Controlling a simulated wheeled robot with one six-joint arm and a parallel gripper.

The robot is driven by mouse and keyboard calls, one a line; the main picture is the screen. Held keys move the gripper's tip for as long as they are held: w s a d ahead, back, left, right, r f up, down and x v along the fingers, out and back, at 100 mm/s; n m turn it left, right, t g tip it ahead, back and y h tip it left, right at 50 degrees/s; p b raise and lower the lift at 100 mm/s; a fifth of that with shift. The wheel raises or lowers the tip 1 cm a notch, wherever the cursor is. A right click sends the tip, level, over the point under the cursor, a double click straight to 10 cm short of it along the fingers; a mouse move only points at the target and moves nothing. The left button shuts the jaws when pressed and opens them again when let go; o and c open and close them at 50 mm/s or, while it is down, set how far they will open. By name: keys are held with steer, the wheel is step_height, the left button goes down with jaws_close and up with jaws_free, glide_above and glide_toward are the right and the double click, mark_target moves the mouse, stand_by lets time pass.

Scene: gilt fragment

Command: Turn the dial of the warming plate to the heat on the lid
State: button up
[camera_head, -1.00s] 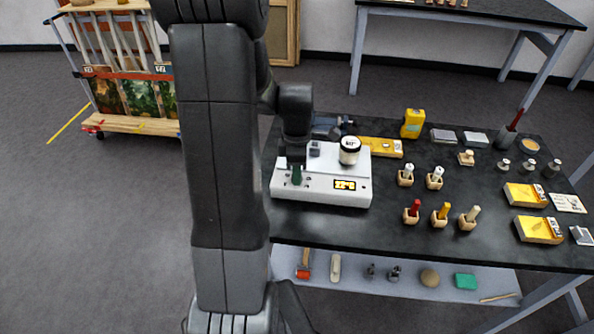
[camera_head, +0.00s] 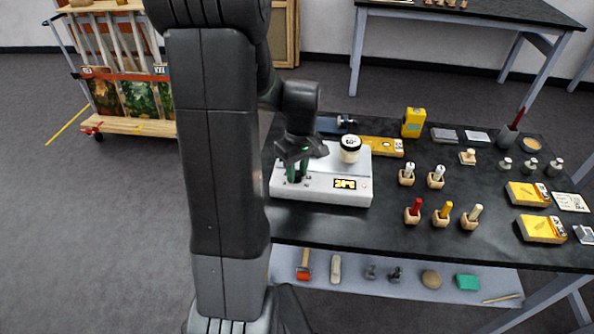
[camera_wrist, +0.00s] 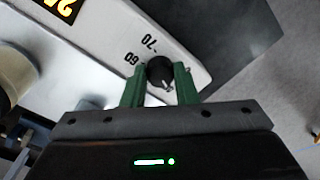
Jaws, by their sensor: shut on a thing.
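The white warming plate (camera_head: 322,191) stands at the table's left end, with a lit yellow display (camera_head: 345,184) on its front. The display digits are blurred. A small jar (camera_head: 350,149) with a dark-rimmed white lid stands on the plate; the figure on its lid is too small to read surely. In the wrist view the black dial (camera_wrist: 160,72) has a white pointer mark, and 60 and 70 are printed beside it. My gripper (camera_wrist: 159,84) has its green fingers on both sides of the dial, shut on it. In the head view my gripper (camera_head: 297,172) hides the dial.
A yellow-topped strip (camera_head: 382,146) lies behind the plate. Several wooden holders, such as the one with a red stick (camera_head: 415,210), stand to the right. Dark tabletop (camera_head: 330,224) is clear in front of the plate.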

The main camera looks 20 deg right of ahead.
steer(key=m, duration=0.7)
steer(key=shift+t+b, duration=0.3)
steer(key=m, duration=0.7)
steer(key=shift+m, duration=0.3)
steer(key=m, duration=0.6)
steer(key=shift+a+h+b, duration=0.1)
steer(key=shift+h+b, duration=0.25)
steer(key=shift+h, duration=0.05)
steer(key=m, duration=0.5)
steer(key=shift+r+m, duration=0.1)
steer(key=shift+m, duration=0.3)
steer(key=o, duration=0.7)
